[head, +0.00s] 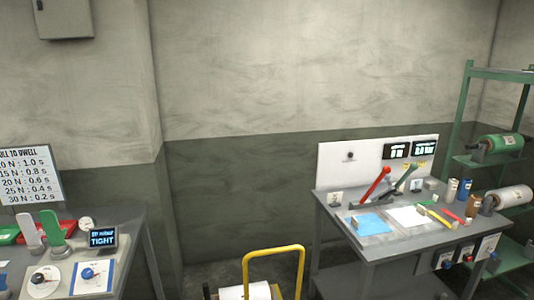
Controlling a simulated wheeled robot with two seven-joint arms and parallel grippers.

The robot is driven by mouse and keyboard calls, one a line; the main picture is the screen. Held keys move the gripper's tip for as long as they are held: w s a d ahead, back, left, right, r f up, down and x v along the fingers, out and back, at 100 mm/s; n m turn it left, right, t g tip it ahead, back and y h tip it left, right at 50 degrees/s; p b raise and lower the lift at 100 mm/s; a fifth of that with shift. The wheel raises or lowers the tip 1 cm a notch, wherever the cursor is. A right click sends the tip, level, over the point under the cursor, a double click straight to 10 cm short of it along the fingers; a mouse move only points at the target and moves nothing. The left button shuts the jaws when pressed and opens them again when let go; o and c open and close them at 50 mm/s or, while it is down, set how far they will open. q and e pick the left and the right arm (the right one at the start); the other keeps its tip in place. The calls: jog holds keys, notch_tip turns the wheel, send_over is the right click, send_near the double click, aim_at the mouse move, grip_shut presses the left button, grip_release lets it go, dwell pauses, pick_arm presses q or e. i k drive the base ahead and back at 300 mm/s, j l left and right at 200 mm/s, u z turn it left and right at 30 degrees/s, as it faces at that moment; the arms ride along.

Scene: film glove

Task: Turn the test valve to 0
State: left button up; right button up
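Two dials lie on the left table: a round white dial with a dark knob (38,278) and a square white plate with a blue knob (88,273). I cannot tell which one is the test valve, and their numbers are too small to read. A small round gauge (86,224) stands behind them. A dark display (103,239) reads "TIGHT". Neither of my grippers is in view.
The left table also holds green and red trays (62,228) and a chart board (28,174). A yellow-handled cart (273,252) stands between the tables. The right bench (330,222) carries red and green levers, sheets and bottles. A green shelf (480,160) holds rolls.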

aim_at(88, 274)
jog(key=u, duration=1.25)
